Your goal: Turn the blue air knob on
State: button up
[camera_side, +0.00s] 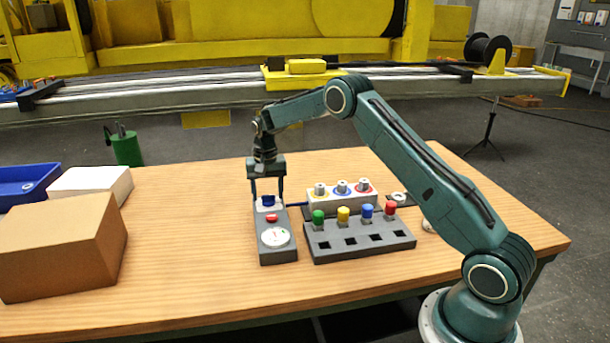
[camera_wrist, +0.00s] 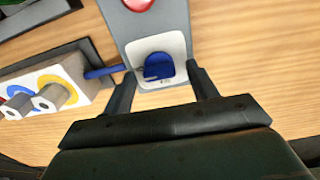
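The blue air knob (camera_side: 268,200) sits on a pale plate at the far end of a grey control box (camera_side: 277,254). It also shows in the wrist view as a rounded blue knob (camera_wrist: 159,66) on a white square plate. My gripper (camera_side: 267,194) points straight down over the knob. Its two fingers (camera_wrist: 162,82) are apart, one on each side of the knob, with a gap visible between the fingers and the knob in the wrist view. I cannot tell how far the fingertips reach below the knob's top.
A red button (camera_side: 272,218) and a round white gauge (camera_side: 274,237) lie nearer on the same box. To its right stand a block with ringed connectors (camera_side: 342,201) and a grey rack (camera_side: 360,247) with coloured pegs. A cardboard box (camera_side: 62,250) is at the left.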

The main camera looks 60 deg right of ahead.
aim_at(268, 195)
jog(key=shift+r, duration=0.1)
notch_tip(268, 195, up, 14)
jog(key=shift+f, duration=0.2)
dwell(0.8)
jog(key=shift+s+r, duration=0.1)
jog(key=s+a+r+n+t, duration=0.1)
jog(key=s+a+r+n, duration=0.1)
jog(key=s+a+r, duration=0.45)
jog(key=s+a+r+n+t, duration=0.2)
jog(key=s+a+r, duration=0.2)
jog(key=s+r, duration=0.55)
jog(key=s+a+f+n+t, duration=0.1)
jog(key=s+a+f, duration=0.1)
jog(key=s, duration=0.6)
jog(key=s+a+f+n, duration=0.2)
jog(key=s, duration=0.6)
jog(key=s+a+f+n+t, duration=0.1)
jog(key=s+f+n, duration=0.1)
jog(key=s, duration=0.6)
jog(key=shift+a+f+t, duration=0.3)
jog(key=shift+a, duration=0.1)
